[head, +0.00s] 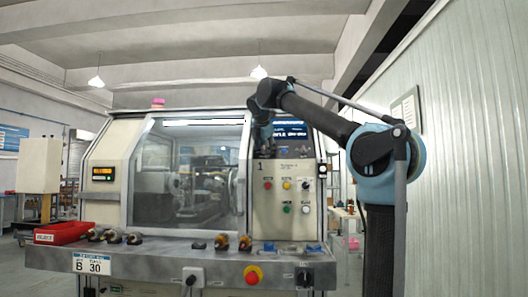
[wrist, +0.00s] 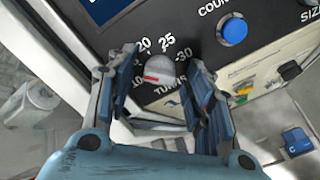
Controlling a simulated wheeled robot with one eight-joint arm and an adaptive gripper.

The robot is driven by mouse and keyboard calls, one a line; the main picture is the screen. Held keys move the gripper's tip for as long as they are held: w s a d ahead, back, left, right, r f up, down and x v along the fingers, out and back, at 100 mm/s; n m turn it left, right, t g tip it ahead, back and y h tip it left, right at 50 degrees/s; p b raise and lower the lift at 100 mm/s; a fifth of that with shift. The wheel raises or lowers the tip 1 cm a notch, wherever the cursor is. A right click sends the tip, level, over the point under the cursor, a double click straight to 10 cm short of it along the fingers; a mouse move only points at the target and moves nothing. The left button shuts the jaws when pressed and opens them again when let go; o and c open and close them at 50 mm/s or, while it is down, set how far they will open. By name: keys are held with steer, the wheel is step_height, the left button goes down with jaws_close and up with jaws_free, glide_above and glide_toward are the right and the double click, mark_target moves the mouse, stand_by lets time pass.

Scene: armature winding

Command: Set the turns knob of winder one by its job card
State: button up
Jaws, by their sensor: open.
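Winder one (head: 100,180) is a cream machine with a window and a right-hand panel marked 1. Its job card (head: 92,264) hangs at the front left of the bench and appears to read B and 30. In the wrist view, the grey turns knob (wrist: 158,68) has a red mark pointing left, toward the low side of the scale. Numbers 10, 20, 25 and 30 show around it; the left finger covers part of the scale. My gripper (wrist: 163,82) is open, with one finger on each side of the knob; contact is unclear. In the head view, my gripper (head: 262,138) is at the panel's top.
A blue count button (wrist: 232,31) and a black size knob lie right of the turns knob. The panel has several coloured buttons (head: 286,184) below. A red bin (head: 62,232), motor parts and a red stop button (head: 253,275) are along the bench. A pale wall stands right.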

steer(key=shift+a, duration=0.1)
steer(key=c, duration=1.1)
steer(key=shift+m, duration=13.4)
steer(key=o, duration=1.1)
